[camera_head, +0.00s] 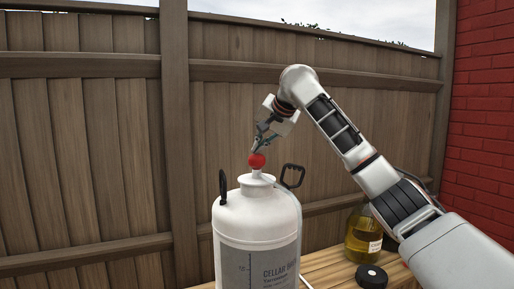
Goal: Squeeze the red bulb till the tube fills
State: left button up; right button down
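The red bulb (257,160) sits on the neck of a white lidded vessel (256,215) in the middle of the view. My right gripper (256,147) comes down from the upper right, with its fingertips at the top of the bulb. At this size I cannot tell whether the fingers press on it or how far apart they are. A pale translucent tube (297,222) runs down the vessel's right side; I cannot make out any liquid in it. My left gripper is not in view.
A glass jug of yellow liquid (361,238) and a black round cap (371,276) stand on the wooden table (341,274) at the right. The vessel has black handles on both sides. A wooden fence (95,150) and a red brick wall (482,130) stand behind.

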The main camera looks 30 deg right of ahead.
jog(key=shift+a+f, duration=0.15)
jog(key=shift+f, duration=1)
jog(key=shift+w+p, duration=0.1)
jog(key=shift+p, duration=0.6)
jog(key=shift+w+r, duration=0.25)
jog(key=shift+r, duration=0.3)
jog(key=shift+w+r, duration=0.2)
jog(key=shift+r, duration=0.35)
notch_tip(320, 180, up, 3)
jog(key=shift+f, duration=0.15)
jog(key=shift+r, duration=0.65)
